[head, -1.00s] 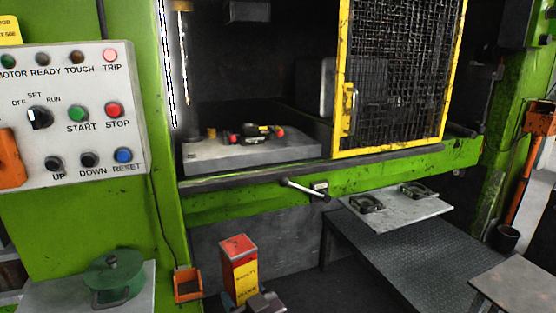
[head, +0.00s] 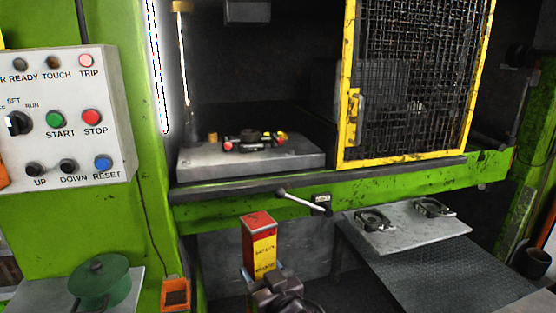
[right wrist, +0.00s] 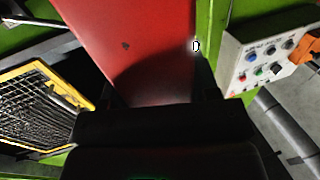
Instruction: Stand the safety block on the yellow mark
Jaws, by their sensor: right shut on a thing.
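The safety block (head: 262,243) is a red and yellow upright post with lettering on its yellow face. It shows low in the middle of the head view, in front of the green press frame. My right gripper (head: 268,277) is at its lower part and shut on it. In the right wrist view the block's red face (right wrist: 140,50) fills the upper middle, between the dark fingers. The yellow mark cannot be made out; the press bed (head: 200,163) carries a few small parts and a small yellowish piece. My left gripper is not in view.
A yellow-framed mesh guard (head: 410,90) covers the right of the press opening; the left is open. A lever (head: 300,200) sticks out from the front sill. A plate with two black fittings (head: 395,235) is at right. The control panel (head: 70,120) and green pot (head: 100,285) are at left.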

